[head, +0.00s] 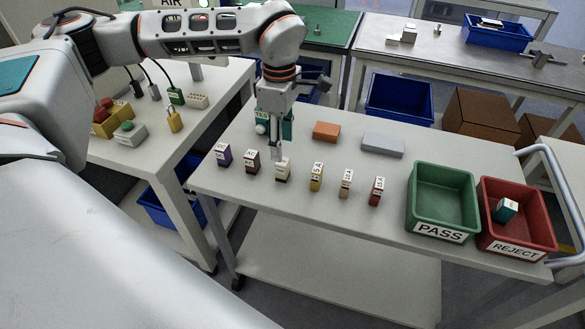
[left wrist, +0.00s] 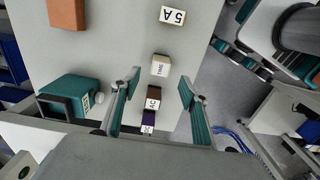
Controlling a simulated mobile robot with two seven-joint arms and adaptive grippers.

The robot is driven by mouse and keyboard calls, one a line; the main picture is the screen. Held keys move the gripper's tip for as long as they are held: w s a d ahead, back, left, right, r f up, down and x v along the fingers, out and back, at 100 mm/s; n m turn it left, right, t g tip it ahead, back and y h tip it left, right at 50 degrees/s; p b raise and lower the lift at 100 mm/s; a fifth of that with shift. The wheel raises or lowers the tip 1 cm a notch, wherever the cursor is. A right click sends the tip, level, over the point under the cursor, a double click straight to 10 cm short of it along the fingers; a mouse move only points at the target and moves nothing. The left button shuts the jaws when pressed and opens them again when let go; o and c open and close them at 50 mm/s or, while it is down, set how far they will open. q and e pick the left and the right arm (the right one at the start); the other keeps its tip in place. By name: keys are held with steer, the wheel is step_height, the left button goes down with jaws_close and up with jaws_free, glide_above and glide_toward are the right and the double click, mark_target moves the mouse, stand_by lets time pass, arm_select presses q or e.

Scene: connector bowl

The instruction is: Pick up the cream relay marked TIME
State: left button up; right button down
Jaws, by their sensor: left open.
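The cream relay marked TIME (head: 283,172) stands third from the left in a row of small relays on the cart top. In the left wrist view the same cream relay (left wrist: 160,68) lies ahead, near the level of the fingertips and between their lines. My left gripper (head: 278,152) points down just above and behind it in the head view. In the wrist view my left gripper (left wrist: 158,82) is open, its two teal fingers apart with nothing held. The gripper hides part of the cream relay's top in the head view. My right gripper is not in view.
A purple relay (head: 223,154) and brown relay (head: 252,161) stand left; yellow (head: 316,177), tan (head: 346,184) and red (head: 377,191) relays right. A teal tester (left wrist: 70,97) stands close. Green PASS bin (head: 442,200) and red REJECT bin (head: 517,220), holding a teal block, are right.

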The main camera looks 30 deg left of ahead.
mark_target(282, 163)
arm_select(q)
step_height(282, 163, down, 8)
steer(key=shift+r+b, duration=0.15)
steer(key=shift+b, duration=0.25)
steer(key=shift+r, duration=0.1)
steer(key=c, duration=1.2)
